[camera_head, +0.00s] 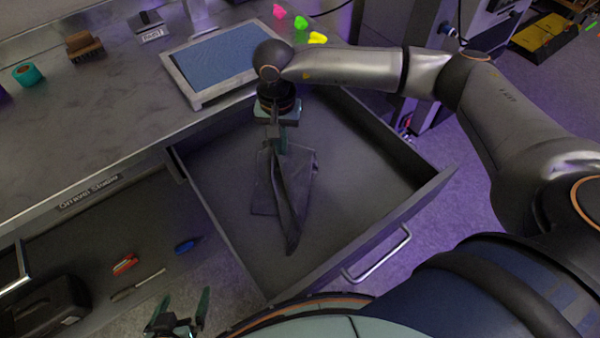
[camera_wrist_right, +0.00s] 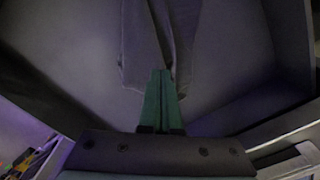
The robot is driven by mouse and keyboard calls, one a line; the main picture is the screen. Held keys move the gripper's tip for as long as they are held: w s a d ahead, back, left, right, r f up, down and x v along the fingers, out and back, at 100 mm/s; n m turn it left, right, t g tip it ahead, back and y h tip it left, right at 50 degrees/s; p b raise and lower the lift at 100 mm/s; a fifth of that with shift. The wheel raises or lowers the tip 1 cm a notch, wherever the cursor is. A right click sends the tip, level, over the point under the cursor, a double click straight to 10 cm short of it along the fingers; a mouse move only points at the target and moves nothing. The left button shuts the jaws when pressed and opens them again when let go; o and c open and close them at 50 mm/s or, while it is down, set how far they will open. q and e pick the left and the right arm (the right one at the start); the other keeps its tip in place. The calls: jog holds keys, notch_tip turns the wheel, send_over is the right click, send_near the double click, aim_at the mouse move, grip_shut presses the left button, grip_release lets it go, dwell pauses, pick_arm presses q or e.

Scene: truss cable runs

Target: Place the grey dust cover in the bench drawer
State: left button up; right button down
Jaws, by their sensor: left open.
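The grey dust cover (camera_head: 287,200) hangs as a folded cloth inside the open bench drawer (camera_head: 225,215), with its lower end low in the drawer. Whether it touches the drawer floor is hard to tell. My right gripper (camera_head: 277,148) reaches over the drawer and is shut on the cover's top end. In the right wrist view its green fingers (camera_wrist_right: 162,80) are together at the edge of the cloth (camera_wrist_right: 160,35). My left gripper (camera_head: 180,315) is at the bottom edge of the head view, open and empty, outside the drawer.
The benchtop (camera_head: 90,125) holds a blue-topped tray (camera_head: 225,60), a brown brush (camera_head: 84,46) and teal tape (camera_head: 28,73). A lower area at left holds a red tool (camera_head: 125,264) and a blue item (camera_head: 187,246). The drawer's right side is clear.

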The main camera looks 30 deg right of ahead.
jog(key=w+f, duration=0.1)
jog(key=w, duration=0.1)
jog(key=w+d+f, duration=0.1)
jog(key=w, duration=0.1)
jog(key=w+f, duration=0.1)
jog(key=w, duration=0.2)
jog(key=shift+d, duration=0.25)
jog(key=shift+w+f, duration=0.1)
jog(key=shift+f, duration=0.4)
notch_tip(320, 180, down, 4)
jog(key=b, duration=0.4)
jog(key=shift+f, duration=0.15)
